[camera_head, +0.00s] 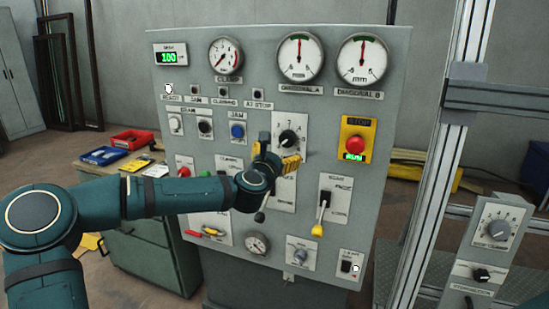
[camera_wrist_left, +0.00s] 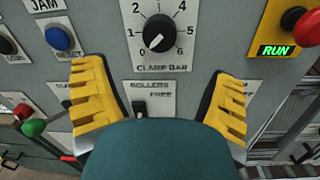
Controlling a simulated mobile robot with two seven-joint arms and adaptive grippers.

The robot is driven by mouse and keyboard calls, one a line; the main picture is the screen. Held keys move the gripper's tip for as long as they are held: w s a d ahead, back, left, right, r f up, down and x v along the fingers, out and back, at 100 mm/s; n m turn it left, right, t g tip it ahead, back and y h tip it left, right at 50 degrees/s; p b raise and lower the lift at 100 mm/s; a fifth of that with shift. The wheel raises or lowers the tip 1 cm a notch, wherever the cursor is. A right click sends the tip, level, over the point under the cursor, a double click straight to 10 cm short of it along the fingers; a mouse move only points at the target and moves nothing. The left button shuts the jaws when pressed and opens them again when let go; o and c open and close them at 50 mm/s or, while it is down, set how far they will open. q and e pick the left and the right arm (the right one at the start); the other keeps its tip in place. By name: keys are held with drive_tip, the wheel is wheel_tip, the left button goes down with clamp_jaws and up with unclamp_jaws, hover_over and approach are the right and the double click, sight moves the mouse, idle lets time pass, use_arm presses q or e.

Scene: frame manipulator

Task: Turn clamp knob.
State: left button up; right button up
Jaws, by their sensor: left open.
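The clamp knob (camera_head: 288,138) is a round black knob on a numbered white plate in the upper middle of the grey panel. In the left wrist view the knob (camera_wrist_left: 160,33) sits above the label "CLAMP BAR", its white mark pointing down-left towards 0. My left gripper (camera_head: 277,153) is in front of the panel, just below the knob. In the left wrist view its yellow fingers (camera_wrist_left: 158,75) are spread wide with nothing between them, and the knob lies beyond and above their tips. My right gripper is not in view.
A red stop button (camera_head: 355,145) on a yellow plate is right of the knob. A blue button (camera_head: 237,131) is to its left. A lever with a yellow tip (camera_head: 318,229) sticks out lower right. A metal upright (camera_head: 440,150) stands right of the panel.

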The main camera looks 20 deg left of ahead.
use_arm(q)
drive_tip(key=shift+s, duration=1)
